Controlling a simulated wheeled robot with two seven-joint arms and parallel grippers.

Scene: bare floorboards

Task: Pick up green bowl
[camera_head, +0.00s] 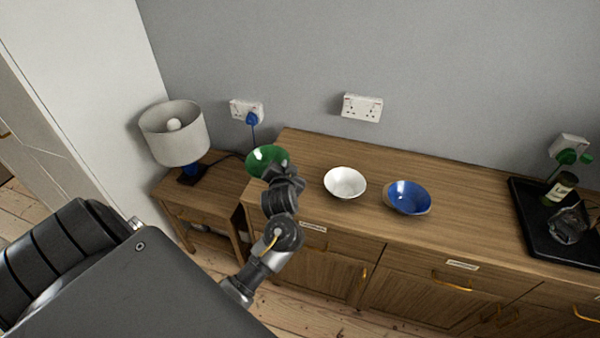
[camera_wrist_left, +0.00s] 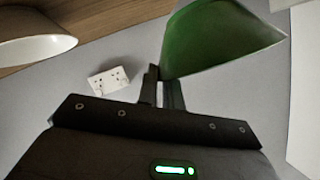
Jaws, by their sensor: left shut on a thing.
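The green bowl (camera_head: 266,157) is at the left end of the wooden cabinet in the head view, beside my left gripper (camera_head: 284,170), whose wrist partly covers it. In the left wrist view the green bowl (camera_wrist_left: 212,42) fills the upper middle. My left gripper (camera_wrist_left: 165,84) is shut on its rim there, and the bowl looks tilted against the grey wall. Whether it clears the cabinet top is hard to tell. My right gripper is in neither view.
A white bowl (camera_head: 345,183) and a blue bowl (camera_head: 407,198) stand right of the gripper on the cabinet (camera_head: 470,215). A black tray (camera_head: 535,226) with a bottle (camera_head: 560,188) is at the far right. A lamp (camera_head: 174,134) stands on a lower side table (camera_head: 222,187) at left.

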